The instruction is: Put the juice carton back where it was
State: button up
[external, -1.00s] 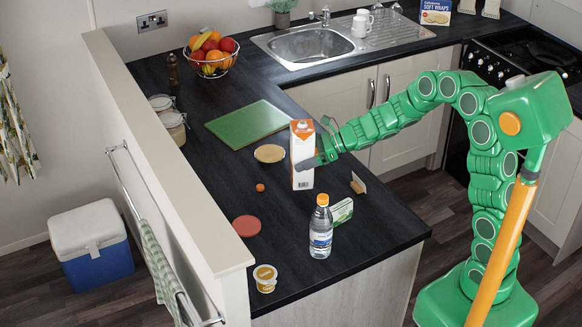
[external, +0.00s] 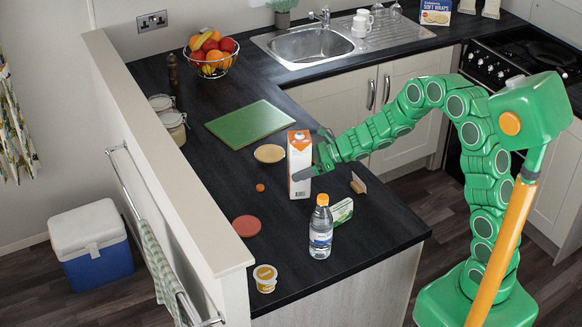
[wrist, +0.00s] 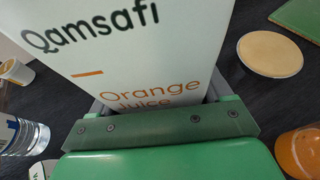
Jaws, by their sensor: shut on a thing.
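The juice carton (external: 300,160) is white with an orange top and stands upright at the middle of the dark counter. My gripper (external: 317,162) is shut on it from the right side, around its middle. In the wrist view the carton (wrist: 130,50) fills the space before the jaws, with "Orange Juice" printed on it. Its base is at or just above the counter; I cannot tell whether it touches.
On the counter (external: 375,225) near the carton are a beige disc (external: 269,153), a small orange item (external: 260,187), a water bottle (external: 321,228), a green-and-white pack (external: 342,211), a small upright card (external: 358,183) and a red disc (external: 246,226). A green board (external: 250,124) lies behind.

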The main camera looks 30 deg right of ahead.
jog(key=o, duration=1.2)
jog(key=shift+f, duration=0.1)
jog(key=shift+r, duration=0.2)
jog(key=v, duration=1.2)
jog(key=shift+s+f, duration=0.1)
